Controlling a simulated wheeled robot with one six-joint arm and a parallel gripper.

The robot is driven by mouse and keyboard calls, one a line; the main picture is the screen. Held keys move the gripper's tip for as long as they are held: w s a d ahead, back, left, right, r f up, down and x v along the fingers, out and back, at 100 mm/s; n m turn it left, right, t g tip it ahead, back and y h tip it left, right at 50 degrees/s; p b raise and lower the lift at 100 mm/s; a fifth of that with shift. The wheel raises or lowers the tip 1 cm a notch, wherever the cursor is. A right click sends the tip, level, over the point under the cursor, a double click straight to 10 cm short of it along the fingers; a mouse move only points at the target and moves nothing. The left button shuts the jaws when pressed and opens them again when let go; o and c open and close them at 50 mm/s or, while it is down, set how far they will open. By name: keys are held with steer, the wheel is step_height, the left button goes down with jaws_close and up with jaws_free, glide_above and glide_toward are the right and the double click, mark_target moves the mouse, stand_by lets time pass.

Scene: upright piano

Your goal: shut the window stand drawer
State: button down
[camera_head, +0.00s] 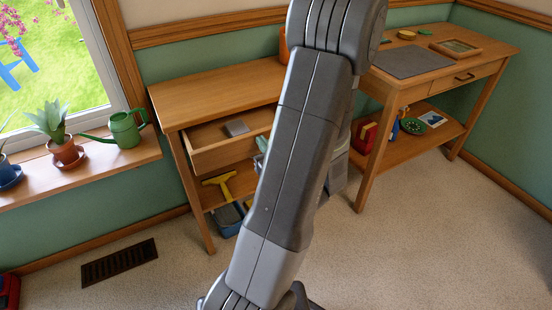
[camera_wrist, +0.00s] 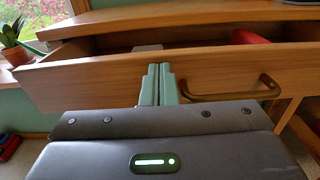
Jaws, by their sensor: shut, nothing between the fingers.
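The window stand (camera_head: 210,92) is a wooden table beside the window. Its drawer (camera_head: 215,154) stands open, with a grey item (camera_head: 236,128) inside. In the wrist view the drawer front (camera_wrist: 80,84) spans the picture, with a dark gap above it under the stand top (camera_wrist: 190,16). A curved brass handle (camera_wrist: 235,95) is on the front. My gripper (camera_wrist: 157,70) is shut and empty, its fingertips at the drawer front just left of the handle. I cannot tell whether they touch it.
A red item (camera_wrist: 248,37) lies inside the drawer. A second desk (camera_head: 470,75) stands at right. A green watering can (camera_head: 125,130) and potted plants line the sill.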

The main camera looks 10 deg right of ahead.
mark_target(246, 125)
steer(key=x, duration=1.2)
steer(key=shift+w, duration=0.1)
steer(key=shift+w+r, duration=0.1)
steer(key=shift+w, duration=0.1)
steer(key=shift+r, duration=0.1)
